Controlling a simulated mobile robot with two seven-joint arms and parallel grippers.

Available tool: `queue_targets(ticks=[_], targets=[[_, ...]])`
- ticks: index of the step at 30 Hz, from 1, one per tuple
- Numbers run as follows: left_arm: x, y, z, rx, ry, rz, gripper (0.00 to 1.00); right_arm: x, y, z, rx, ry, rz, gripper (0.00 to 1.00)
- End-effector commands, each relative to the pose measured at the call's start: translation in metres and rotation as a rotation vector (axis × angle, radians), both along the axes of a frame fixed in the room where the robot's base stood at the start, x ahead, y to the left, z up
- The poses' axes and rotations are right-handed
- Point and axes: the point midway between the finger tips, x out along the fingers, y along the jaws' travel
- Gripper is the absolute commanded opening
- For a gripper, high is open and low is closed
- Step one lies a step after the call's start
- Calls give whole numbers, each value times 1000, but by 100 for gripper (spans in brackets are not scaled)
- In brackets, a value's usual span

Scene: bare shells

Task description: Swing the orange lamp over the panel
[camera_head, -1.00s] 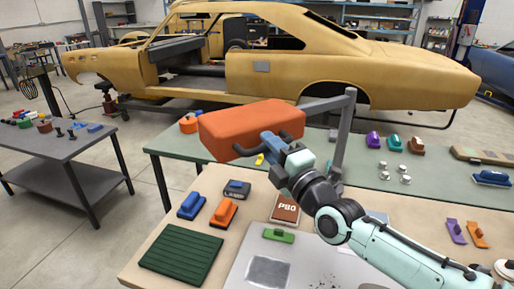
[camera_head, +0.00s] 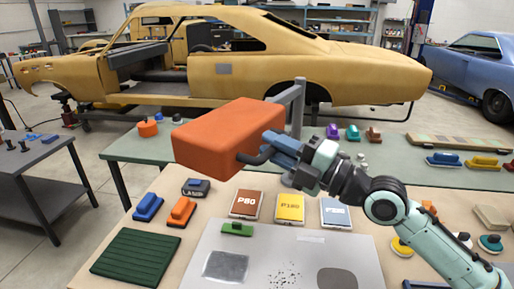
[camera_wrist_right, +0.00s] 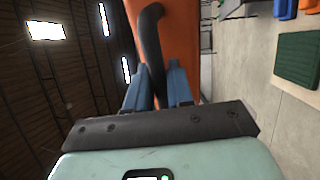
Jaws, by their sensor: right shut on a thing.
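The orange lamp (camera_head: 215,142) is a box-shaped head with a black handle, held up by a grey stand arm (camera_head: 298,105) behind it. In the head view it appears above the far edge of the front table. My right gripper (camera_head: 270,150) is shut on the lamp's handle. The wrist view shows the black handle (camera_wrist_right: 153,50) between the two blue fingers, with the orange housing (camera_wrist_right: 180,35) behind. The pale grey panel (camera_head: 258,248) lies flat on the front table, nearer and lower than the lamp. My left gripper is out of view.
The wooden front table (camera_head: 120,238) holds P80 (camera_head: 247,204) and other sanding packs, sanding blocks and a green ribbed mat (camera_head: 135,255). A small green block (camera_head: 236,230) sits at the panel's far edge. A green bench (camera_head: 150,150) and a tan car shell stand behind.

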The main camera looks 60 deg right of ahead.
Motion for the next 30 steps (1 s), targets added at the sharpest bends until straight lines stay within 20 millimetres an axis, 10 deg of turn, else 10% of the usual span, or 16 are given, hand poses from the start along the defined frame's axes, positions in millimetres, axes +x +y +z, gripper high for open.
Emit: queue_targets(ticks=[17, 18, 20, 30], targets=[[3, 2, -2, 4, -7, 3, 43, -9, -3, -1, -1, 4, 26, 0], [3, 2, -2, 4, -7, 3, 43, -9, -3, -1, -1, 4, 26, 25], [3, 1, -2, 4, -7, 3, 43, -9, -3, -1, -1, 4, 26, 38], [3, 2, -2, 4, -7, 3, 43, -13, -4, 0, -1, 1, 24, 38]])
